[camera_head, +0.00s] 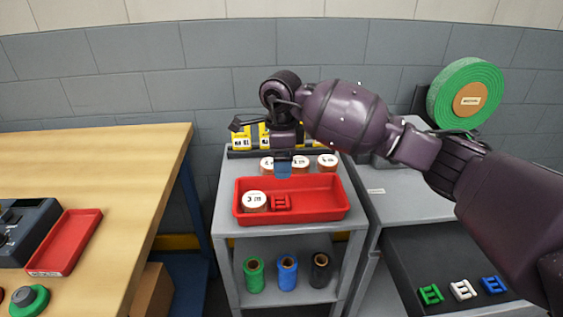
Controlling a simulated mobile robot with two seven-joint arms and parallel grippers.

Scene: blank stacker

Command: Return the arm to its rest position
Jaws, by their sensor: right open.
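My right arm comes in from the right and reaches across to above the grey cart. My right gripper (284,168) points down over the back of the red tray (323,207) and is open. A white-topped roll marked 3 (254,201) and a red blank (281,202) lie in the tray, below the gripper and apart from it. My left gripper is not in view.
More white-topped rolls (327,161) stand behind the tray, partly hidden by my gripper. Green, blue and black spools (287,272) stand on the lower shelf. At right are a large green reel (465,94) and a dark panel with green, white and blue blanks (462,290). A wooden table (110,170) is at left.

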